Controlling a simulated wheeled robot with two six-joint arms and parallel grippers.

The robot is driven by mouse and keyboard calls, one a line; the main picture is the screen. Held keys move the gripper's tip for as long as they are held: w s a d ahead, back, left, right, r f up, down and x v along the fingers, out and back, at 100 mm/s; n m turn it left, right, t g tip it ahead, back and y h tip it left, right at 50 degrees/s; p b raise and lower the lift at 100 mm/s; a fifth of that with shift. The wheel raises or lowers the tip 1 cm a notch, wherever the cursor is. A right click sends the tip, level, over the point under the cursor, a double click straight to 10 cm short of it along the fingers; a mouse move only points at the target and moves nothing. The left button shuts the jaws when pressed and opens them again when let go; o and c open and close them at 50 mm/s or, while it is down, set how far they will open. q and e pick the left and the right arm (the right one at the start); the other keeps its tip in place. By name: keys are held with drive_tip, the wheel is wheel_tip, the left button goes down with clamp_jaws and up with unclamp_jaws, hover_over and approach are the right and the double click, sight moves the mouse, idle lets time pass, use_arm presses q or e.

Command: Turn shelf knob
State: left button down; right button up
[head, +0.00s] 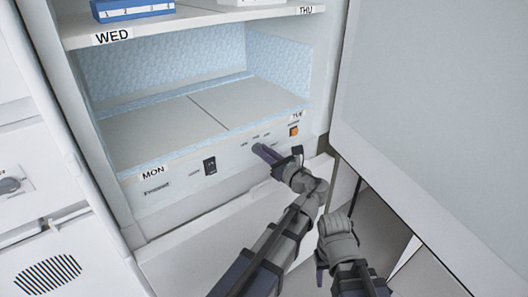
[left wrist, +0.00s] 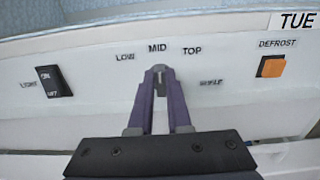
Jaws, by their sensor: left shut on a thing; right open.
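The shelf knob (left wrist: 158,68) is a small grey piece on the white control panel, mostly hidden between my fingertips in the left wrist view. The labels LOW, MID and TOP arc above it, and it sits just under MID. A blurred label, perhaps SHELF, is to its right. My left gripper (head: 262,150) is shut on the knob, its purple fingers reaching straight to the panel. In the head view the fingers hide the knob. My right gripper (head: 337,236) is open and empty, lower and to the right, apart from the panel.
The panel (head: 225,172) lies under an open compartment. A black rocker switch (head: 210,165) is left of the knob, an orange DEFROST button (head: 294,131) right of it. A blue rack (head: 131,9) stands on the WED shelf. A large open door (head: 440,110) fills the right side.

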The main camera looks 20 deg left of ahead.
use_arm(q)
drive_tip(key=shift+n, duration=0.3)
idle(0.4)
drive_tip(key=shift+s+a+f+n, duration=0.1)
drive_tip(key=shift+n, duration=1.25)
drive_tip(key=shift+s+a+n, duration=0.1)
drive_tip(key=shift+n, duration=1.3)
drive_tip(key=shift+s+a+f+n, duration=0.1)
drive_tip(key=shift+n, duration=1.25)
drive_tip(key=c, duration=0.9)
unclamp_jaws()
drive_tip(key=shift+o, duration=0.2)
drive_tip(key=shift+d, duration=0.1)
